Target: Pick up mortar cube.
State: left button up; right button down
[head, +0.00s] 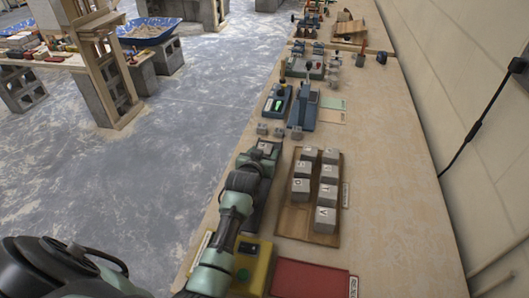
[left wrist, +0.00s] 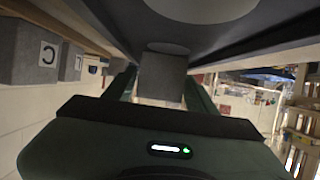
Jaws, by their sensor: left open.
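My left gripper (head: 264,150) reaches along the bench from the lower left in the head view. Its jaws are open. In the left wrist view a grey mortar cube (left wrist: 162,76) sits between the two fingers of the gripper (left wrist: 161,88), under a dark part with pale round discs. I cannot tell whether the fingers touch it. In the head view the arm and gripper largely hide this spot. More lettered grey cubes (head: 327,193) stand in two rows on a wooden tray (head: 293,219) right of the gripper. Two lettered cubes also show in the left wrist view (left wrist: 42,55). My right gripper is not in view.
Small grey cubes (head: 279,132) stand just beyond the gripper, before a blue device (head: 303,107). A yellow box (head: 262,268) with a green button and a red mat (head: 308,279) lie nearer. The bench (head: 390,190) is clear right of the tray, up to the wall.

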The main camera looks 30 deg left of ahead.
pick_arm(q)
jog(key=shift+w+a+f, duration=0.15)
jog(key=shift+w+f, duration=0.2)
jog(key=shift+w, duration=0.2)
jog(key=shift+s+r, duration=0.1)
grip_shut()
